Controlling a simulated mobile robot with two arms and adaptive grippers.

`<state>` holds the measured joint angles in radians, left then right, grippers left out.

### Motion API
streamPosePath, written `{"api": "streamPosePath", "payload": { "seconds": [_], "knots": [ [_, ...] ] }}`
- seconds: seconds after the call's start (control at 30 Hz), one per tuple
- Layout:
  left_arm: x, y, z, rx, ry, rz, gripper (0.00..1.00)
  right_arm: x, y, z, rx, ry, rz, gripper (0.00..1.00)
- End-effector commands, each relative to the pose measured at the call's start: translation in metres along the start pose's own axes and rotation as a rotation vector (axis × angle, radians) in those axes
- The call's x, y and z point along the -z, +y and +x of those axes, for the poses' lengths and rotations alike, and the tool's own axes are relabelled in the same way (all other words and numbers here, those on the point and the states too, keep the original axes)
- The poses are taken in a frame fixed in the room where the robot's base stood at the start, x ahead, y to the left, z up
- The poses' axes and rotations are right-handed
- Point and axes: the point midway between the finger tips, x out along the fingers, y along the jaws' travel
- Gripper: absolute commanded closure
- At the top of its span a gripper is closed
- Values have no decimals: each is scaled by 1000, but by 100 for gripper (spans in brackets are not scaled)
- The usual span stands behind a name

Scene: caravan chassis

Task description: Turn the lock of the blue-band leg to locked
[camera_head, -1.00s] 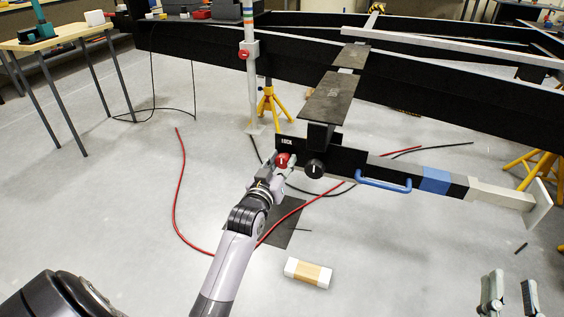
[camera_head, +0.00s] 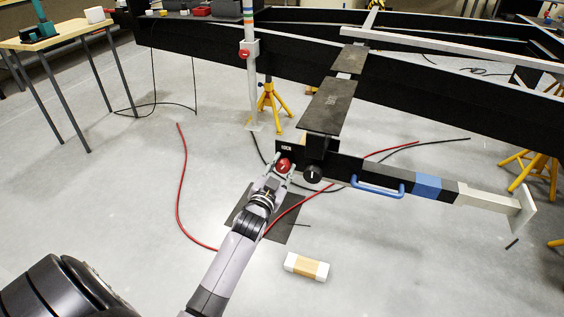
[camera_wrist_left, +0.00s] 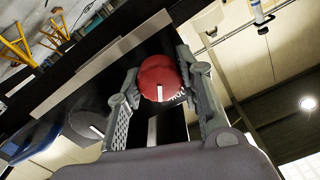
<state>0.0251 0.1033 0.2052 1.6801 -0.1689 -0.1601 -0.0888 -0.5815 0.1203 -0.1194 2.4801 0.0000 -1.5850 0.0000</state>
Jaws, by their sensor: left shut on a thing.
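The blue-band leg (camera_head: 350,167) is a black beam with a blue band (camera_head: 427,186), a blue handle (camera_head: 377,187) and a pale end foot. Its red round lock knob (camera_head: 284,166) with a white mark is at the beam's left end, under a small white label. My left gripper (camera_head: 281,170) is shut on the red knob. In the left wrist view the knob (camera_wrist_left: 161,77) sits between the two fingers, and its white mark is near its lower edge. A black knob (camera_head: 312,174) is just right of it. My right gripper is out of view.
A white-and-tan block (camera_head: 306,267) and a dark mat (camera_head: 285,222) lie on the floor. Red and black cables run across it. A yellow stand (camera_head: 270,105) and a pale post (camera_head: 250,90) are behind. A wooden table (camera_head: 62,37) is at the upper left.

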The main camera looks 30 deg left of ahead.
Motion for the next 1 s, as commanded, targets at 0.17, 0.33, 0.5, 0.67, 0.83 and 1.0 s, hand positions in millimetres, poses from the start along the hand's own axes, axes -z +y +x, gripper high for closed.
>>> {"api": "streamPosePath", "payload": {
  "seconds": [0.17, 0.33, 0.5, 0.67, 0.83, 1.0],
  "knots": [
    [3, 0, 0, -2, -2, 148, 94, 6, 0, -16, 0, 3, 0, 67],
    [2, 0, 0, -1, -2, 311, 94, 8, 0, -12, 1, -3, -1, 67],
    [1, 0, 0, -1, -1, 473, 94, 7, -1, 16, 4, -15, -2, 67],
    [0, 1, 0, -1, -1, 621, 94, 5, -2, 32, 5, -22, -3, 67],
    [0, 1, 0, 0, 0, 766, 94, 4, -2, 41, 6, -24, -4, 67],
    [0, 2, 0, 0, 1, 883, 94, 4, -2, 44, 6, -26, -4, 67]
  ]
}}
